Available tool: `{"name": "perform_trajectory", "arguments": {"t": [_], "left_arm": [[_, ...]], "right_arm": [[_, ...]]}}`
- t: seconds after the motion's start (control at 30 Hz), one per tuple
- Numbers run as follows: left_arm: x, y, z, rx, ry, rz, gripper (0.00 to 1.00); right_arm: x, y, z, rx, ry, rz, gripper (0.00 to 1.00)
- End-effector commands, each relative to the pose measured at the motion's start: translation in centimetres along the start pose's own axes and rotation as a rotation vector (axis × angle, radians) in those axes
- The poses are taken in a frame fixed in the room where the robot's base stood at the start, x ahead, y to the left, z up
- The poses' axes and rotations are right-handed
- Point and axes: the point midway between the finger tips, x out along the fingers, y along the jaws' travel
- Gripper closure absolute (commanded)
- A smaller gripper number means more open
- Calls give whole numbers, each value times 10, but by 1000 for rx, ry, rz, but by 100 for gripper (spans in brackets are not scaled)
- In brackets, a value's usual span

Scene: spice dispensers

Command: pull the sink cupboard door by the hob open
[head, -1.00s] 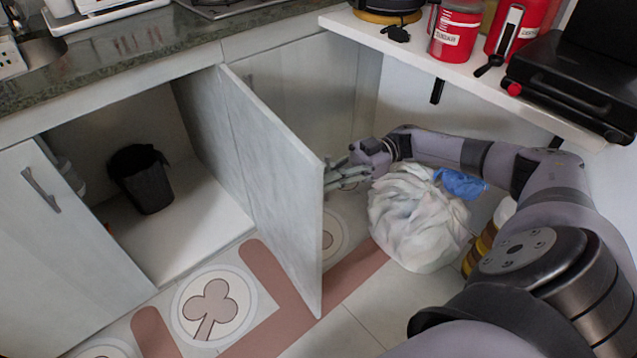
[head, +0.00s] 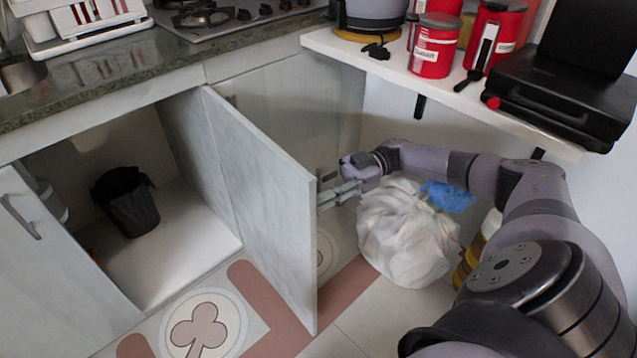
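The sink cupboard door (head: 262,205) stands swung wide open, about square to the cupboard front, with its free edge towards me. The open cupboard (head: 180,255) shows a pale floor and a black bin (head: 127,203) inside. My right gripper (head: 330,195) is on the outer face side of the door, close to its free edge. Its fingertips lie at or behind the door's edge, so whether they touch the handle is hidden. The handle of this door is not visible. My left gripper is out of view.
A white bag (head: 405,235) with a blue cloth (head: 447,196) sits on the floor below my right arm. A shelf (head: 450,95) with red canisters (head: 436,45) overhangs the arm. The hob (head: 225,15) is on the counter. Patterned floor lies clear before the cupboard.

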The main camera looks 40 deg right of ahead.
Motion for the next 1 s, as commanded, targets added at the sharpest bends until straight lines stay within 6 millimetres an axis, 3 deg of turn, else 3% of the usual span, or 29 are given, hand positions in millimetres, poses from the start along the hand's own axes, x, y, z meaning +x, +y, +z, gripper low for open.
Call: {"name": "perform_trajectory", "arguments": {"t": [0.37, 0.8, 1.0], "left_arm": [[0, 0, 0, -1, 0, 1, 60], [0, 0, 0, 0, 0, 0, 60], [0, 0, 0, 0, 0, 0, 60]], "right_arm": [[-9, 1, 0, -1, 0, 3, 70], [-83, 2, 0, -2, 1, 4, 70], [-102, 1, 1, 3, 4, -2, 70]]}}
